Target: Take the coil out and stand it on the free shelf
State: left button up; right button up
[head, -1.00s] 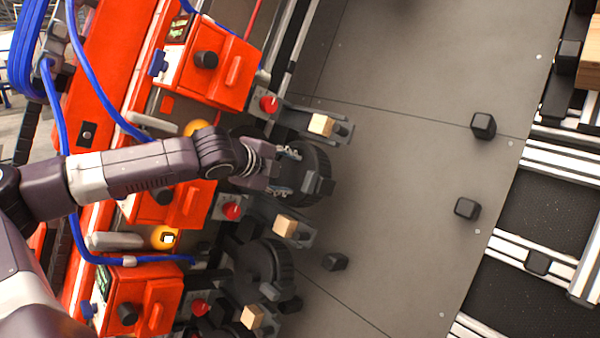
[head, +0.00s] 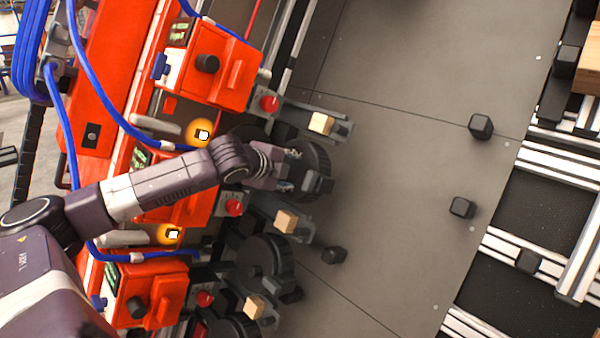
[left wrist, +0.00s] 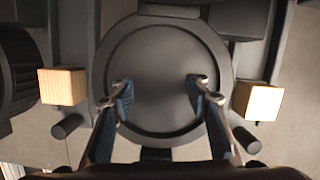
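A dark, wheel-like round coil (head: 319,165) sits at the middle station of the orange machine line in the head view. In the left wrist view its flat round face (left wrist: 160,65) fills the middle, with a raised rim. My left gripper (head: 288,168) is right at the coil. In the wrist view its two fingers (left wrist: 158,94) are spread wide in front of the face, with nothing visibly pinched between them. Whether the tips touch the coil I cannot tell. My right gripper is not in view. I cannot make out which surface is the free shelf.
Similar dark wheels (head: 265,262) sit at neighbouring stations. Brackets with wooden blocks (head: 321,124) stick out beside the coil; one block (left wrist: 62,86) flanks it closely. Blue hoses cross the orange machines. Black blocks (head: 480,126) stand on the open grey floor. Metal-framed dark panels (head: 545,205) are at right.

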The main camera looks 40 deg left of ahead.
pick_arm(q)
jog(key=c, duration=0.8)
jog(key=shift+r, duration=0.1)
jog(key=shift+c, duration=0.2)
jog(key=shift+r, duration=0.8)
jog(key=b, duration=0.1)
jog(key=s+b, duration=0.1)
jog(key=b, duration=0.1)
jog(key=shift+s+d+f, duration=0.15)
jog(key=shift+d, duration=0.1)
jog(key=s+d+b, duration=0.2)
jog(key=s+b, duration=0.3)
jog(key=s, duration=1.1)
jog(key=shift+s+d+b, duration=0.2)
jog(key=shift+d+b, duration=0.1)
jog(key=shift+d, duration=0.1)
